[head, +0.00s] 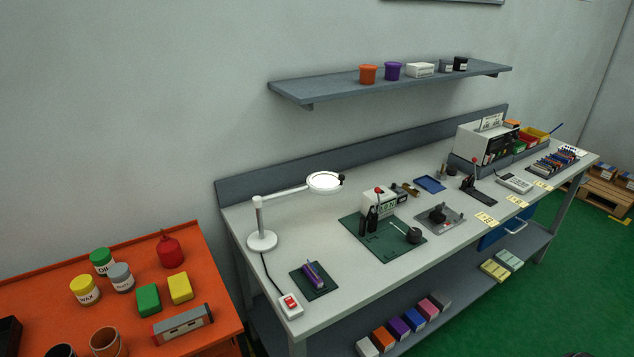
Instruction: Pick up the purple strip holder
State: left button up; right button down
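The purple strip holder (315,274) lies on a small dark green mat (304,289) near the left end of the grey workbench (340,287). It is a narrow purple piece set at a slant, with a pale strip along it. Neither of my grippers shows in the head view.
A white magnifier lamp (262,240) stands behind the mat, and a white switch box with a red button (290,303) sits in front of it. A larger green mat (385,246) with tools lies to the right. An orange table (215,322) with cans stands at left.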

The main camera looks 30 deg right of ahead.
aim_at(308, 269)
jog(key=i+j, duration=0.2)
jog(key=i+j+z, duration=0.2)
jog(key=z, duration=0.25)
jog(key=i+j+z, duration=0.25)
jog(key=z, duration=0.25)
